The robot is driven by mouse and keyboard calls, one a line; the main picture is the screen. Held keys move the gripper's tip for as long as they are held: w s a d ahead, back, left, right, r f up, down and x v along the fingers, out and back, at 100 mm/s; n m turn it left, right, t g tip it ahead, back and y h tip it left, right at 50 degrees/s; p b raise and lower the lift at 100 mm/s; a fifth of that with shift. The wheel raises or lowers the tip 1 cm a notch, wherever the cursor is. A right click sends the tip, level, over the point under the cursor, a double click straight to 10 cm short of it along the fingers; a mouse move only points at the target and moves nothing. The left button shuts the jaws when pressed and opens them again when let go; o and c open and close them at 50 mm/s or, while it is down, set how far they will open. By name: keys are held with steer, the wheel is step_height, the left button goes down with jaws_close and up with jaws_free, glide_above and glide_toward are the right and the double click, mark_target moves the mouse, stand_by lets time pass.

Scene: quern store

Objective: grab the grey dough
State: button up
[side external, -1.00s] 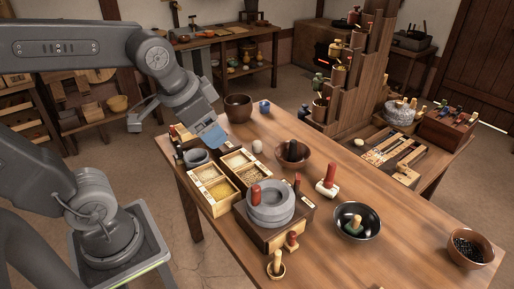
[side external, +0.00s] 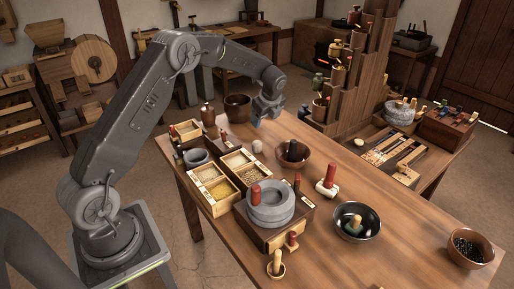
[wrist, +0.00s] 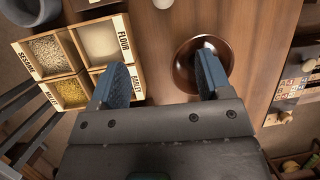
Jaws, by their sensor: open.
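A small pale grey-white lump (side external: 257,147), which looks like the dough, sits on the table between the open grain box and a brown bowl. It also shows, cut off by the top edge, in the wrist view (wrist: 163,3). My gripper (side external: 257,122) is above the table behind the lump in the side view. In the wrist view its blue fingers (wrist: 160,82) are spread wide and empty, with bare wood between them. The lump lies beyond the fingertips, clear of them.
A brown bowl (side external: 304,163) with a dark object stands right of the lump. A divided grain box (side external: 207,203) and stone quern (side external: 272,213) stand nearer the front. A black bowl (side external: 374,231) is farther right. Bare tabletop surrounds the lump's right side.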

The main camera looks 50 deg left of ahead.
mark_target(258, 142)
steer(key=shift+m, duration=0.8)
steer(key=x, duration=1.3)
steer(key=shift+w+a, duration=0.15)
steer(key=shift+a, duration=0.25)
steer(key=shift+w+x, duration=0.2)
steer(key=shift+x, duration=2.6)
steer(key=shift+a, duration=0.1)
steer(key=shift+r, duration=0.1)
steer(key=c, duration=1)
